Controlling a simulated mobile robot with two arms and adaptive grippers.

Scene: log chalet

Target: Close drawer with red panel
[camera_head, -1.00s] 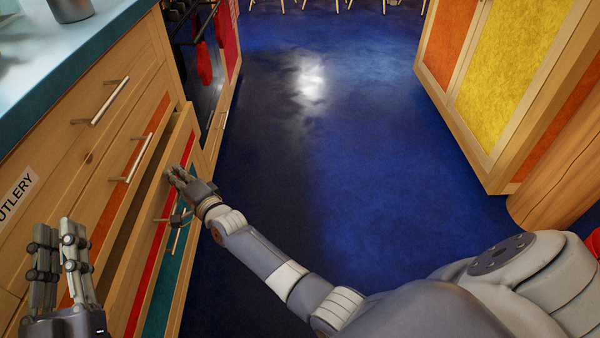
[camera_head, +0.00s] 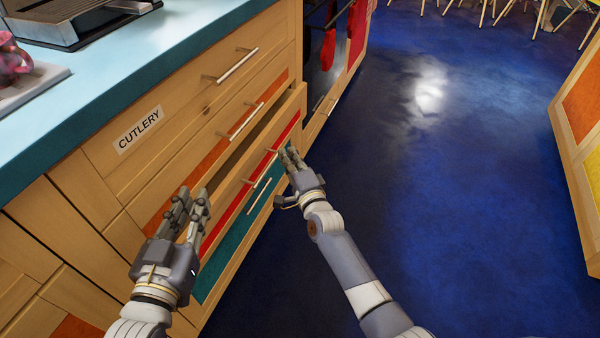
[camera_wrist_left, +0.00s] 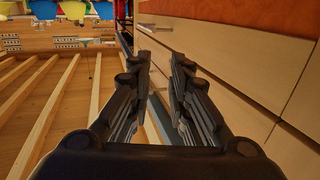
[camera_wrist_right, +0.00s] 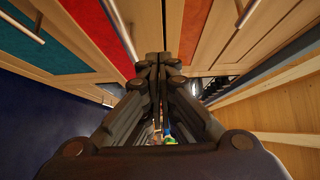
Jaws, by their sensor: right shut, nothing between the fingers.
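The drawer with the red panel (camera_head: 235,205) stands partly pulled out in the head view. A dark gap shows behind its front, below the orange-panelled drawer (camera_head: 222,122). My right gripper (camera_head: 287,157) is shut and empty, close to the far end of the red-panelled front. Whether it touches the front is unclear. The red panel also shows at upper left in the right wrist view (camera_wrist_right: 97,32). My left gripper (camera_head: 190,203) is over the near end of the drawer and hides part of it. Its fingers are apart and empty in the left wrist view (camera_wrist_left: 161,60).
A teal-panelled drawer (camera_head: 230,253) lies below the red one. The cutlery drawer (camera_head: 185,115) is above, under the blue counter (camera_head: 140,75). Open blue floor (camera_head: 450,210) lies to the right, with another cabinet (camera_head: 580,130) at the far right.

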